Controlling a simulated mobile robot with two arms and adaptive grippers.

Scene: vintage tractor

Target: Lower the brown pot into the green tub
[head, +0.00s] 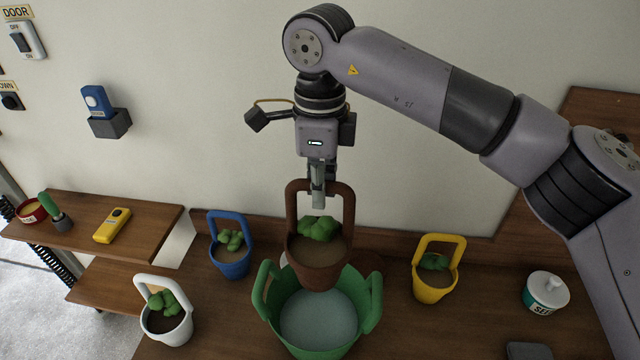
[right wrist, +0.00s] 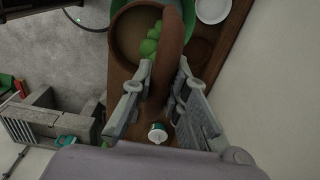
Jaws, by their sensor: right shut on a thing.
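The brown pot (head: 318,262) has a tall arched handle and holds soil and a green plant. My right gripper (head: 318,200) is shut on the top of its handle, and the pot hangs upright. In the head view the pot overlaps the back part of the green tub (head: 318,335), which has two side handles and a pale bluish inside. I cannot tell exactly how high the pot is over the rim. In the right wrist view the brown handle (right wrist: 170,60) runs between the fingers, with the green tub's rim (right wrist: 122,6) partly hidden behind the pot. My left gripper is not in view.
A blue pot (head: 232,262) and a white pot (head: 166,325) stand left of the tub. A yellow pot (head: 435,285) and a white-and-teal jar (head: 545,292) stand to the right. A shelf (head: 150,232) at left holds a yellow device (head: 112,225). The wall is close behind.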

